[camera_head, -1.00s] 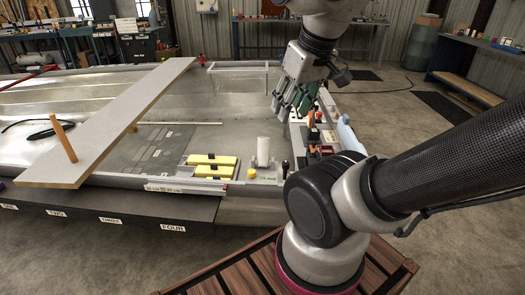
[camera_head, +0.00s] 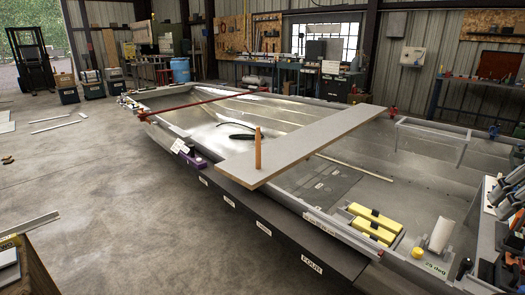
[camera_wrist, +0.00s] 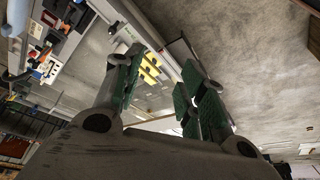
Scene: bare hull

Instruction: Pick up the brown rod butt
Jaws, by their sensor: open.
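The brown rod butt (camera_head: 258,149) is a slim orange-brown stick. In the head view it stands upright, leaning very slightly, near the front edge of a long pale plank (camera_head: 300,142) laid across the open metal hull. My gripper (camera_wrist: 165,68) shows in the wrist view with its green-padded fingers spread and nothing between them. It hangs high over the hull's yellow-block end, well away from the rod. I cannot make out the rod in the wrist view.
Yellow blocks (camera_head: 373,222), a white cylinder (camera_head: 441,235) and a yellow knob (camera_head: 417,253) sit at the hull's near right end. A dark step (camera_head: 262,232) with labels runs along its side. A black curved item (camera_head: 243,137) lies behind the rod. Open concrete floor (camera_head: 110,190) is at left.

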